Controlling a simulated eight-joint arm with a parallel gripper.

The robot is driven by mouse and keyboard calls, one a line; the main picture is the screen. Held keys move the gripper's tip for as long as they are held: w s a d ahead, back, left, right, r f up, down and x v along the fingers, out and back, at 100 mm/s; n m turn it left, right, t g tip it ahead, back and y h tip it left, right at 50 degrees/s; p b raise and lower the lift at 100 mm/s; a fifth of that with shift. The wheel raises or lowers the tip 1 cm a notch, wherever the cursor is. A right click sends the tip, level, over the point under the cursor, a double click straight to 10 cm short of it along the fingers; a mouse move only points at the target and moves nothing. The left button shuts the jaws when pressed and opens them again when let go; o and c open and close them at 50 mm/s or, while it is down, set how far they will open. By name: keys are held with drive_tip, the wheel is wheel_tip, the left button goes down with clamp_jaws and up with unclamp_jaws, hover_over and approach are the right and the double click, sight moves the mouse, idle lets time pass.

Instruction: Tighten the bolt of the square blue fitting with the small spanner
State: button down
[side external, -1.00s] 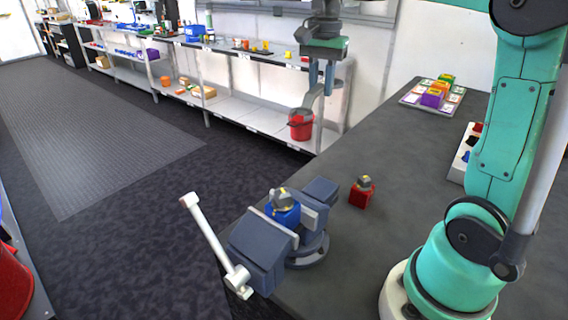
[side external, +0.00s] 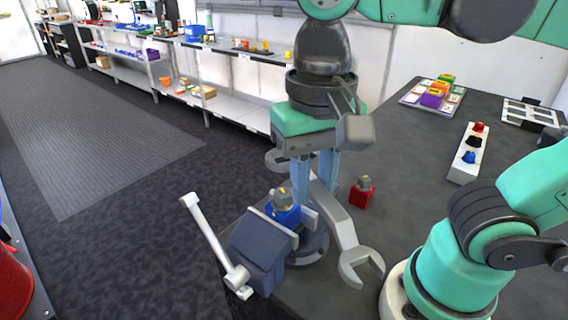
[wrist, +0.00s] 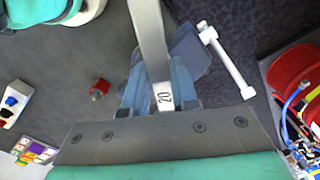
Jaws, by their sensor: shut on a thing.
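The square blue fitting (side external: 283,215) sits in the jaws of the grey vise (side external: 262,250), with a grey bolt (side external: 282,197) on top. My gripper (side external: 318,192) is shut on a grey spanner (side external: 334,215), just right of the fitting and nearer the red fitting's side. The spanner's open jaw (side external: 360,268) points to the lower right, and its other end shows behind the fingers. In the wrist view the spanner (wrist: 150,35) carries the mark "20" between my fingers (wrist: 160,88). The fingers and spanner hide the blue fitting there. The spanner appears apart from the bolt.
A red fitting (side external: 362,192) with a grey bolt stands on the dark bench right of the vise. The vise's white handle (side external: 214,240) sticks out left. A white strip with coloured knobs (side external: 466,155) and a tray of coloured blocks (side external: 432,95) lie farther back.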

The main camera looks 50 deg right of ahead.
drive_tip(key=shift+f, duration=3.25)
drive_tip(key=w+a+m, duration=0.1)
drive_tip(key=m, duration=0.1)
drive_tip(key=w+a+m, duration=0.1)
drive_tip(key=w+m, duration=0.1)
drive_tip(key=m, duration=0.1)
drive_tip(key=w+a+m, duration=0.1)
drive_tip(key=m, duration=0.2)
drive_tip(key=shift+w+a+f, duration=0.15)
drive_tip(key=shift+a, duration=0.2)
drive_tip(key=m, duration=0.1)
drive_tip(key=w+m, duration=0.2)
drive_tip(key=shift+w+a+m, duration=0.25)
drive_tip(key=shift+m, duration=0.15)
drive_tip(key=w+m, duration=0.2)
drive_tip(key=m, duration=0.1)
drive_tip(key=shift+w+d, duration=0.1)
drive_tip(key=shift+d, duration=0.05)
drive_tip(key=shift+s+n, duration=0.7)
drive_tip(key=shift+n, duration=0.1)
wheel_tip(320, 180, up, 6)
